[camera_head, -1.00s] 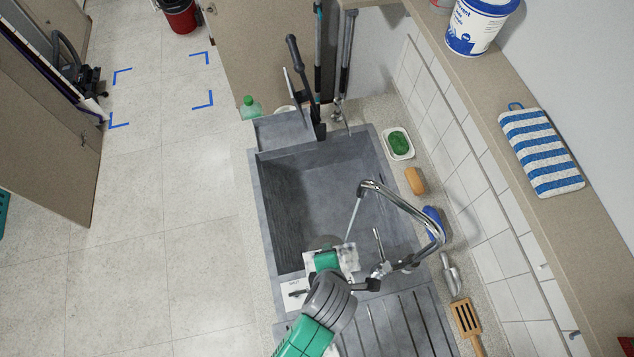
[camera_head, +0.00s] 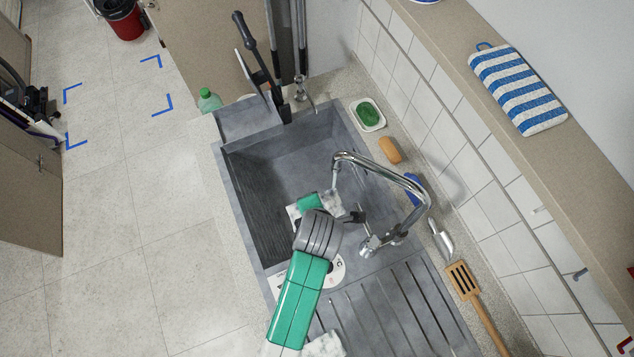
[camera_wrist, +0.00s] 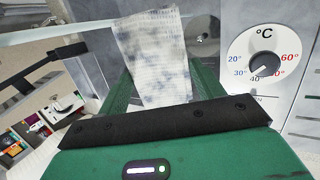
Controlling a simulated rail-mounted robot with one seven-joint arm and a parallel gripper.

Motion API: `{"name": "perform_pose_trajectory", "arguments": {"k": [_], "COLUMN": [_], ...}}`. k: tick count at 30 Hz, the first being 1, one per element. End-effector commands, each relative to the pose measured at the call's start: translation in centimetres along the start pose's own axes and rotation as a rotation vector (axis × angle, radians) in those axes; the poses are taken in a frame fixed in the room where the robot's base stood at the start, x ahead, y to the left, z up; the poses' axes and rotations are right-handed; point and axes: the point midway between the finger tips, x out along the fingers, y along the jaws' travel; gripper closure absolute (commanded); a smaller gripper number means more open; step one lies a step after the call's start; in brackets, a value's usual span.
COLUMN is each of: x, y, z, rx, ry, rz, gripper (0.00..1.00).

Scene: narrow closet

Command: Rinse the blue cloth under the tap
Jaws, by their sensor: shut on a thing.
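My gripper (camera_head: 310,207) is over the sink basin (camera_head: 268,215), close to the spout of the chrome tap (camera_head: 411,190). In the wrist view, my gripper (camera_wrist: 160,90) has its green fingers shut on a cloth (camera_wrist: 155,45). The cloth looks whitish with blotchy grey-blue patches, not plain blue. It sticks out beyond the fingertips, and a pale part of the cloth (camera_head: 331,203) shows beside the gripper in the head view. A thin water stream (camera_head: 333,181) seems to fall from the spout near the cloth; whether it hits the cloth is unclear.
A temperature dial (camera_wrist: 265,58) is at the right of the wrist view. Right of the basin are a green sponge in a dish (camera_head: 367,114), an orange-brown block (camera_head: 390,150), a blue item (camera_head: 413,188) behind the tap and a slotted wooden spatula (camera_head: 464,280). A dustpan-like tool (camera_head: 262,75) stands behind.

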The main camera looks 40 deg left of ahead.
Motion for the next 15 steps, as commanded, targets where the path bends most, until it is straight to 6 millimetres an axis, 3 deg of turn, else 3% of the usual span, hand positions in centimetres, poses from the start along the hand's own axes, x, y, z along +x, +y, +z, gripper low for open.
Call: {"name": "perform_pose_trajectory", "arguments": {"k": [15], "x": [3.0], "y": [3.4], "z": [1.3], "rx": [-0.001], "ry": [-0.002], "rz": [0.001], "gripper": [0.58]}}
